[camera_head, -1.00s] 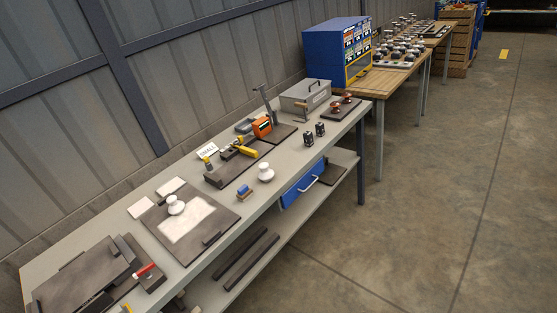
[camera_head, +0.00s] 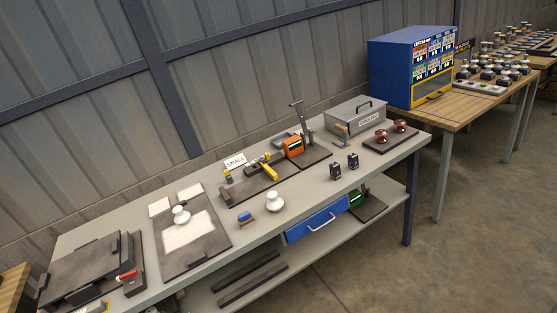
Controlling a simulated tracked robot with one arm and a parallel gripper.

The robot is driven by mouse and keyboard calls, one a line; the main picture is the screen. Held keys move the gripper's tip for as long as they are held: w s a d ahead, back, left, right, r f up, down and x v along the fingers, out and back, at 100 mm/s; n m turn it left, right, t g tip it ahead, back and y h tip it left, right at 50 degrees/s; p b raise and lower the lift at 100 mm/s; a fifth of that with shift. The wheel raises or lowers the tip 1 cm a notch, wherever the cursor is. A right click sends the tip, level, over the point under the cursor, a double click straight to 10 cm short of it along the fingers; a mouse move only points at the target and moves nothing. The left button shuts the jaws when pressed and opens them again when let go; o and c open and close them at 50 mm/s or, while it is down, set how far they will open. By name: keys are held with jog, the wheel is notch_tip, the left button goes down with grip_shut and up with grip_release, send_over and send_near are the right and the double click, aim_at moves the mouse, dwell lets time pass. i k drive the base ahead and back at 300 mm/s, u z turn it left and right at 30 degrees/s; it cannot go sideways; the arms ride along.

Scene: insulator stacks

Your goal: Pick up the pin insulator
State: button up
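Two white insulators that look like pin insulators are on the grey workbench (camera_head: 318,205). One white insulator (camera_head: 181,215) stands on a dark board with a pale sheet (camera_head: 190,238). The other white insulator (camera_head: 274,202) stands on the bare bench top, right of a small blue-topped block (camera_head: 246,217). Two brown insulators (camera_head: 391,133) stand on a dark plate at the bench's right end. I cannot tell which one the task means. My gripper is not in view.
A grey metal box (camera_head: 356,117), an orange device (camera_head: 293,147) and two small black blocks (camera_head: 344,166) are on the bench. A dark press-like fixture (camera_head: 88,272) is at left. A blue cabinet (camera_head: 410,68) and many insulators stand on wooden tables at right. Floor at lower right is clear.

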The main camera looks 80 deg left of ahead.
aim_at(274, 204)
jog(key=u, duration=0.45)
jog(key=i, duration=1.05)
jog(key=u, duration=1)
jog(key=i, duration=0.4)
jog(key=u, duration=0.15)
jog(key=k, duration=0.8)
jog(key=u, duration=0.2)
jog(key=i, duration=0.8)
jog(key=z, duration=0.05)
